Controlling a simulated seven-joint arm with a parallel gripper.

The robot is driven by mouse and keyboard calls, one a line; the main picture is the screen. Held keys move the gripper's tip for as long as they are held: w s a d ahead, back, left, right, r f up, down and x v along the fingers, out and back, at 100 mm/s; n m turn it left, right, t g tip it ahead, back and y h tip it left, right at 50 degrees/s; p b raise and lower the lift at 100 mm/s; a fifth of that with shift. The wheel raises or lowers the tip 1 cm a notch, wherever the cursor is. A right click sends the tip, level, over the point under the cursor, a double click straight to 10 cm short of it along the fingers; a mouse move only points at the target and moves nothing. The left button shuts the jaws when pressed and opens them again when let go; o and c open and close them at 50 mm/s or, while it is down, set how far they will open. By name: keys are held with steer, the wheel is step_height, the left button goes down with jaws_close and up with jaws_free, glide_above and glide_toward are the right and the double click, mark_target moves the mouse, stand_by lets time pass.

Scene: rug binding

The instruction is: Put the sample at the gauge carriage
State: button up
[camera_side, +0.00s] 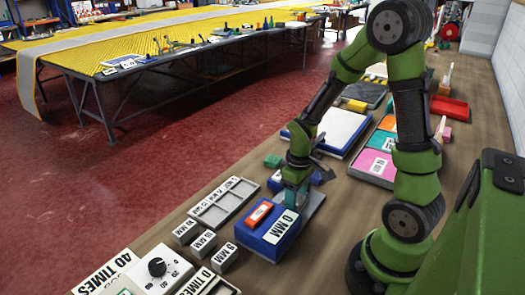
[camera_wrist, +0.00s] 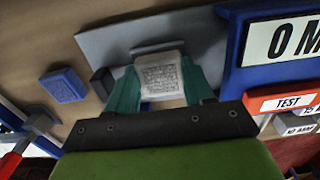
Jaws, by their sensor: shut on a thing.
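A pale square sample with a grey textured face (camera_wrist: 161,77) is between the teal fingers of my gripper (camera_wrist: 160,88) in the wrist view. My gripper is shut on it. In the side view my gripper (camera_side: 296,197) is low at the bench, just behind the blue gauge (camera_side: 272,236), which has a "0 MM" display and a red TEST button (camera_wrist: 284,101). A grey plate (camera_wrist: 105,45) lies beneath the sample, beside the gauge. I cannot tell whether the sample touches the plate, or which part is the carriage. The sample is hidden in the side view.
A small blue block (camera_wrist: 63,85) lies left of the plate in the wrist view. In the side view, a grey compartment tray (camera_side: 222,202), several labelled grey blocks (camera_side: 204,243) and a dial box (camera_side: 158,270) stand left of the gauge. Coloured trays (camera_side: 375,160) lie behind right.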

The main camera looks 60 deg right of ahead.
steer(key=shift+f, duration=0.2)
steer(key=shift+f, duration=0.4)
steer(key=o, duration=1)
step_height(320, 180, up, 13)
steer(key=shift+f, duration=0.1)
steer(key=s+a+r+m+t, duration=0.1)
steer(key=a+r+t, duration=0.1)
steer(key=a+r, duration=0.1)
steer(key=s+a+r+m+t+y, duration=0.1)
steer(key=a+r+t, duration=0.1)
steer(key=a+r, duration=0.2)
steer(key=s+a+r+m+t+y, duration=0.1)
steer(key=a+r+m+t, duration=0.1)
steer(key=a+r+t, duration=0.1)
steer(key=shift+s+a+r, duration=0.15)
steer(key=shift+s+a, duration=0.05)
steer(key=shift+a, duration=0.25)
steer(key=shift+s+a+r, duration=0.1)
steer(key=shift+s+a, duration=0.1)
steer(key=shift+a, duration=0.25)
